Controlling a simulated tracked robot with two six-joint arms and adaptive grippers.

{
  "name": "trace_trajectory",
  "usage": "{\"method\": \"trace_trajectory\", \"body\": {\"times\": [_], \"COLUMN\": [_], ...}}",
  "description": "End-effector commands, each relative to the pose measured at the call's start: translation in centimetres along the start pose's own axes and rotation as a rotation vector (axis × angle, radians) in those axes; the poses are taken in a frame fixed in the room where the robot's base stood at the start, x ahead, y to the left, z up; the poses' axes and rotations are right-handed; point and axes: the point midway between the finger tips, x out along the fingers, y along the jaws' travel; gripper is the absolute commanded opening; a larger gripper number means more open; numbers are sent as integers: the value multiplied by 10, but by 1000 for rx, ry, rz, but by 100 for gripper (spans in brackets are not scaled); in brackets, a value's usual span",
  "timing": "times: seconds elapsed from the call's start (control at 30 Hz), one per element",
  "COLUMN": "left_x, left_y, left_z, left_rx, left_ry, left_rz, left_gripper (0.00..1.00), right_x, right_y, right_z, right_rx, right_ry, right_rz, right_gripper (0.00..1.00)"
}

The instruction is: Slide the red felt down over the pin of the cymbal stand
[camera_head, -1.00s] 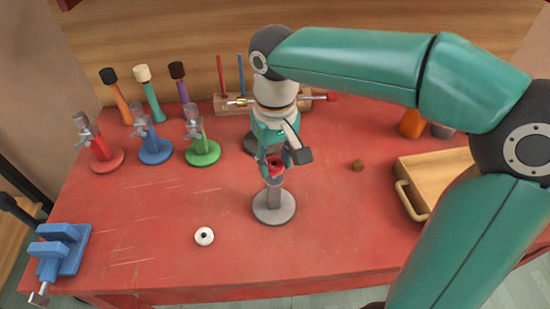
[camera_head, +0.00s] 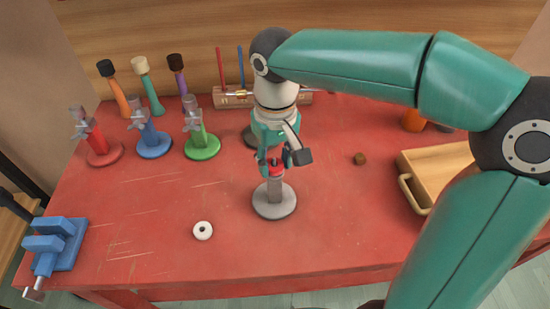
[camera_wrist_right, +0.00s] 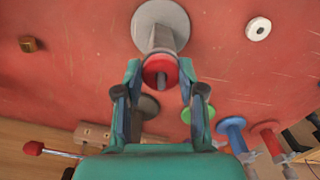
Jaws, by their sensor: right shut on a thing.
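The grey cymbal stand (camera_head: 275,203) stands upright on the red table, its round base and post showing below my right gripper (camera_head: 273,162). The red felt (camera_head: 276,171) is between the fingers at the top of the post. In the right wrist view the gripper (camera_wrist_right: 161,76) is shut on the red felt (camera_wrist_right: 151,66), one finger on each side. The grey pin (camera_wrist_right: 161,80) shows at the felt's centre, so the felt appears to be around it. In the head view the fingers partly hide the felt and pin. My left gripper is not in view.
A white ring (camera_head: 203,231) lies left of the stand, and a small brown block (camera_head: 359,159) lies to its right. Red, blue and green stands (camera_head: 203,146) are at the back left. A blue vise (camera_head: 62,243) and a wooden box (camera_head: 437,176) flank the table.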

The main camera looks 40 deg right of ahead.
Motion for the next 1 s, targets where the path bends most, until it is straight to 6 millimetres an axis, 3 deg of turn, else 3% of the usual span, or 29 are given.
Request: {"method": "trace_trajectory", "body": {"times": [0.07,0.1,0.27,0.67,0.83,1.0], "left_x": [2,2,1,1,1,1], "left_y": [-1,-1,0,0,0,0], "left_z": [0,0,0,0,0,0], "left_rx": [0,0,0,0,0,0], "left_ry": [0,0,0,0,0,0], "left_rz": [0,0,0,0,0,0], "left_gripper": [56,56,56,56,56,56], "right_x": [3,3,2,-2,-22,-55], "right_y": [0,0,0,0,0,-1], "right_z": [0,0,0,-1,-1,-1], "right_rx": [0,0,0,0,-1,-1], "right_ry": [-1,0,0,2,5,5], "right_rz": [0,0,0,0,-1,-2], "right_gripper": [29,41,68,68,68,68]}}
